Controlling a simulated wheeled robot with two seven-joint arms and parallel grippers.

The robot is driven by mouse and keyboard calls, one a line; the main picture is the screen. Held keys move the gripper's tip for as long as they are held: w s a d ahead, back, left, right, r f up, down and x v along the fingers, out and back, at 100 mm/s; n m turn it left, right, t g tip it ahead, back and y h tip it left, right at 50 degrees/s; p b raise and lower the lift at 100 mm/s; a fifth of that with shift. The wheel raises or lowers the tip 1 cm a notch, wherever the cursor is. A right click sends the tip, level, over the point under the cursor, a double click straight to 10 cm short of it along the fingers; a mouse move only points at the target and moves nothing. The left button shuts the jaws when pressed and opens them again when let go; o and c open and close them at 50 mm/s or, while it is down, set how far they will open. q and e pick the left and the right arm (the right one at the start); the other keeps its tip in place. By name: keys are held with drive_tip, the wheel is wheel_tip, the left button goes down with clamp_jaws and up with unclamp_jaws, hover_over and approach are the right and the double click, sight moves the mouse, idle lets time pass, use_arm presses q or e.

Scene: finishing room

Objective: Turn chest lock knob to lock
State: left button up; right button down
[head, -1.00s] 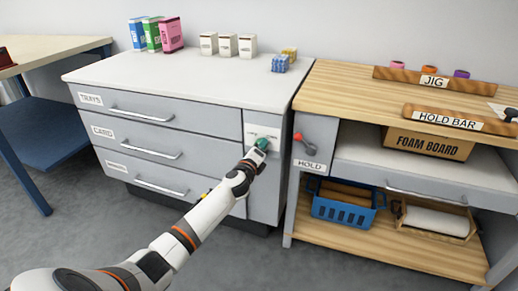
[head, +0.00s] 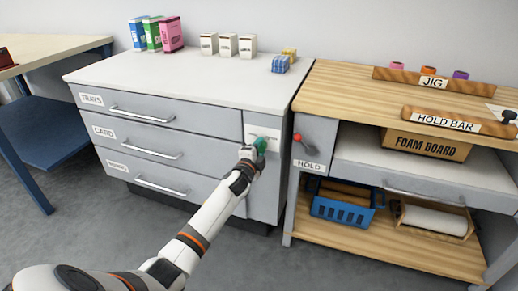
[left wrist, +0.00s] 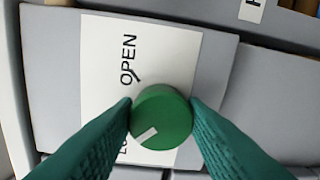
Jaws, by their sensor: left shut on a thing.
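The round green lock knob (left wrist: 162,117) sits on a white label plate (left wrist: 185,45) on the chest (head: 150,65). The plate reads OPEN, with a small tick beside it. A second word starting with L is partly hidden by the knob and a finger. The knob's white mark points to the lower left in the left wrist view, toward that second word and away from OPEN. My left gripper (head: 260,145) is shut on the knob, its green fingers (left wrist: 162,112) pressing on both sides. In the head view the knob cannot be told from the fingers. My right gripper is out of view.
The chest has three labelled drawers, all closed, and small boxes (head: 229,45) on top. To its right stands a workbench (head: 345,85) with a red-knobbed lever (head: 297,137) marked HOLD, close to my left gripper. A blue basket (head: 343,210) sits on its lower shelf.

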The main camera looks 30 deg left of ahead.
use_arm(q)
drive_tip(key=shift+f, duration=0.1)
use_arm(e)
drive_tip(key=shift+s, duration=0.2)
use_arm(q)
drive_tip(key=o, duration=1)
drive_tip(key=shift+s, duration=0.1)
drive_tip(key=p+v, duration=0.3)
drive_tip(key=v, duration=0.9)
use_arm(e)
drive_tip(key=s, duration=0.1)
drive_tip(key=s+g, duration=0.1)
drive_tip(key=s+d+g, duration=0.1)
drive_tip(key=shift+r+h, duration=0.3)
